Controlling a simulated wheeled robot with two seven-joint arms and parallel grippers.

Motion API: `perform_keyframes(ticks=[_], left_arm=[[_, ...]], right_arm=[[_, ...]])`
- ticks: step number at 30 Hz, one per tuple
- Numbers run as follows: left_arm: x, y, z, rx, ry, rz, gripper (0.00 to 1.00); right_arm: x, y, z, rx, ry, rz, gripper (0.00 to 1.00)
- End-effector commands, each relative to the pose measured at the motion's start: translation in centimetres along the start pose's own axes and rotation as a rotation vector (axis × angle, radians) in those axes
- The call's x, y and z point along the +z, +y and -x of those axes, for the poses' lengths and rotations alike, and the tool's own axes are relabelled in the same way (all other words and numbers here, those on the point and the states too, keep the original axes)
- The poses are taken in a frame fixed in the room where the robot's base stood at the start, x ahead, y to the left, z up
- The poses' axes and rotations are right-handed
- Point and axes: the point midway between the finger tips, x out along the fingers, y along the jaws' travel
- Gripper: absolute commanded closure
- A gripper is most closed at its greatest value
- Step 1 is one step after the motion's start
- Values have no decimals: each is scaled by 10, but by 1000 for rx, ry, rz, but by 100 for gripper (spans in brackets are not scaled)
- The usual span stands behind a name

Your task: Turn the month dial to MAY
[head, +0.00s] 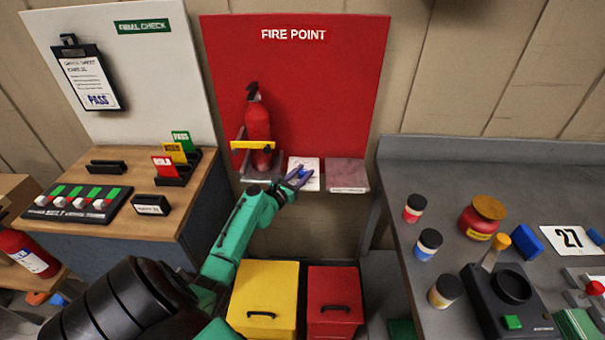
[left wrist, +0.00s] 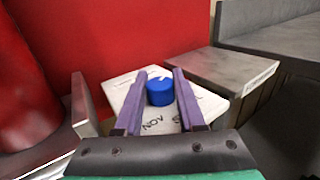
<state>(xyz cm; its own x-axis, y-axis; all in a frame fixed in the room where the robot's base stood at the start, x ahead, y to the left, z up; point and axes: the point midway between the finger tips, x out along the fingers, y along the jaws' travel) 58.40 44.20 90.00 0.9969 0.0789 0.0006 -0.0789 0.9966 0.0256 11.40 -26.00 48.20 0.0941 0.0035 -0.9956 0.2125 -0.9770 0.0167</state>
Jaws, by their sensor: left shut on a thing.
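The month dial is a white plate (head: 309,163) with a blue knob (head: 302,173), on the ledge of the red fire point board. In the left wrist view, the plate (left wrist: 125,88) shows the letters NOV near my gripper; other month marks are hidden or too small to read. The knob (left wrist: 160,93) has a pale mark on its top. My left gripper (head: 298,178), also in the left wrist view (left wrist: 165,88), has its purple fingers on either side of the knob and is shut on it. My right gripper is not in view.
A red extinguisher (head: 257,128) with a yellow strap stands just left of the dial. A grey block (head: 347,174) sits right of it. Yellow (head: 262,292) and red (head: 334,290) bins stand below. A grey bench (head: 400,170) with jars is at the right.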

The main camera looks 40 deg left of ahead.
Motion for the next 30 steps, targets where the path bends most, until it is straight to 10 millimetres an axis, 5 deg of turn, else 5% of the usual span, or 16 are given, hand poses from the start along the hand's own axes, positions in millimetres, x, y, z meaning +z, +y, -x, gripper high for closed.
perform_keyframes(ticks=[11,12,14,25,30], left_arm=[[2,0,-1,-4,-4,-1,100],[2,0,-1,-3,-4,-1,54],[2,0,-1,-3,-4,-1,31],[1,0,2,-4,-1,0,31],[0,0,24,-4,2,-1,31]], right_arm=[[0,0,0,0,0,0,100],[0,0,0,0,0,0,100],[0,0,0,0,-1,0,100],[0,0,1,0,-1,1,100],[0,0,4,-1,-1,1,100]])
